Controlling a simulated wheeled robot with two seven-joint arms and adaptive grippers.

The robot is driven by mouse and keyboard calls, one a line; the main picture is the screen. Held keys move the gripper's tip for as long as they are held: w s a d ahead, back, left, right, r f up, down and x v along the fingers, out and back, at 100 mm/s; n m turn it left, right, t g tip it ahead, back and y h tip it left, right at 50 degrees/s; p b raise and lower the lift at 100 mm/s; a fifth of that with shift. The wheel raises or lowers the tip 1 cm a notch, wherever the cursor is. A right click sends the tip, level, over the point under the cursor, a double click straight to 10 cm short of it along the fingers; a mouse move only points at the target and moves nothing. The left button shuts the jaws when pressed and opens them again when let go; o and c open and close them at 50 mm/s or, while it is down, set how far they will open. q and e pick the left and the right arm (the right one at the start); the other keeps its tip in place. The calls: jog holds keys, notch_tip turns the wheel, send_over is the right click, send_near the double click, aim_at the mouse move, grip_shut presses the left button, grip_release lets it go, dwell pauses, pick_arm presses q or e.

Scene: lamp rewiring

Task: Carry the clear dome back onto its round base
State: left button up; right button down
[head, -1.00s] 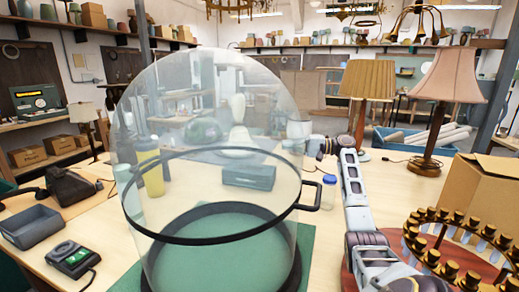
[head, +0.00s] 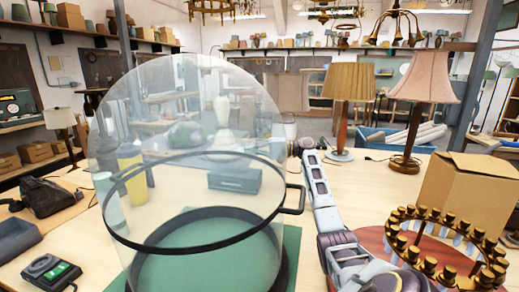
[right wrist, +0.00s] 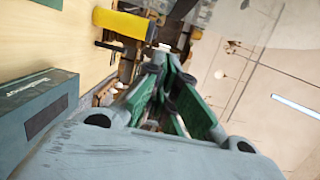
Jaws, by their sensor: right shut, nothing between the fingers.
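The clear dome (head: 185,105) stands upright at the front of the table in the head view. A black band with a side handle (head: 294,199) runs around it. The round base's black ring (head: 275,240) shows through and below the glass on a green mat (head: 290,262); I cannot tell whether the dome's lower edge touches it. My right arm reaches past the dome's right side, its hand (head: 297,148) small behind the handle. In the right wrist view my right gripper (right wrist: 163,52) is shut and empty, with no dome visible between the fingers. My left gripper is out of view.
A chandelier ring (head: 404,214) and a cardboard box (head: 470,197) stand right of my arm. Two shaded lamps (head: 349,83) (head: 425,88) are behind. A teal box (head: 235,178) and a yellow bottle (head: 131,174) show through the dome. A meter (head: 50,271) lies at left.

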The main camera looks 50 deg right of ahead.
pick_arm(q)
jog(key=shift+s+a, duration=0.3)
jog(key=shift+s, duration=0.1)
pick_arm(e)
jog(key=shift+s+a, duration=0.2)
jog(key=shift+a, duration=0.9)
jog(key=shift+s+a, duration=0.2)
jog(key=shift+a, duration=0.9)
